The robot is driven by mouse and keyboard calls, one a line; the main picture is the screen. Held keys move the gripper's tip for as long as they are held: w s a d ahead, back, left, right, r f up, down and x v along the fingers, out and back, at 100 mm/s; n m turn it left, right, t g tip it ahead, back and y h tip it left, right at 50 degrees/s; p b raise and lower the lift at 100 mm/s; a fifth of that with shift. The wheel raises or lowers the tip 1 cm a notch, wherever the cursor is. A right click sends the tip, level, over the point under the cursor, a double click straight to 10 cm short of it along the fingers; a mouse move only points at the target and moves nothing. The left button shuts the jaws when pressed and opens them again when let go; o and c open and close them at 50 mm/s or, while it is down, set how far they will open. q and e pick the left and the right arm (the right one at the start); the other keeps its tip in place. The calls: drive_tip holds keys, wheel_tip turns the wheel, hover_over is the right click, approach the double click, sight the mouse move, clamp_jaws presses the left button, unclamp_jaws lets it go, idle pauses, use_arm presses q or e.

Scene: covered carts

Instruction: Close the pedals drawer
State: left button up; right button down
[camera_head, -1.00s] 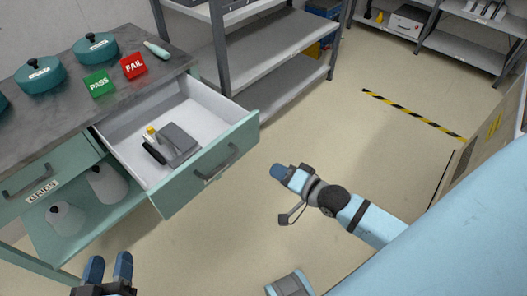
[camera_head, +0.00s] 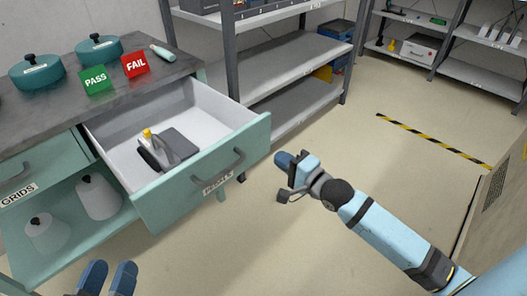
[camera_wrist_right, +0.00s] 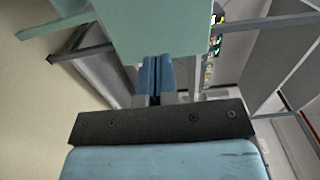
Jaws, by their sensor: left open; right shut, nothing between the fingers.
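The drawer (camera_head: 205,190) is pulled well out of the teal bench, with a grey handle (camera_head: 217,170) and a partly legible label on its front. Inside lie a dark grey pedal-like object (camera_head: 176,146) and a small item with a yellow top (camera_head: 148,134). My right gripper (camera_head: 282,160) is shut and empty, just right of the drawer front and apart from it. In the right wrist view my right gripper (camera_wrist_right: 154,75) points toward a teal panel (camera_wrist_right: 160,25), probably the drawer front. My left gripper (camera_head: 107,277) is open and empty at the bottom left, below the drawer.
The bench top (camera_head: 150,82) holds teal pots (camera_head: 38,70), a green PASS sign (camera_head: 95,79) and a red FAIL sign (camera_head: 135,65). A lower shelf holds white pots (camera_head: 98,196). A grey rack (camera_head: 300,60) stands behind the drawer. Floor (camera_head: 310,235) in front is clear.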

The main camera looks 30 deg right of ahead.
sight(257, 143)
use_arm(q)
wheel_tip(257, 143, down, 4)
drive_tip(key=shift+d+f+g+b, duration=0.15)
drive_tip(key=shift+f+g+b, duration=0.1)
drive_tip(key=shift+g+b, duration=0.9)
use_arm(e)
drive_tip(key=x, duration=0.7)
drive_tip(key=shift+f, duration=0.1)
use_arm(q)
drive_tip(key=shift+r+t, duration=0.1)
drive_tip(key=shift+t, duration=0.15)
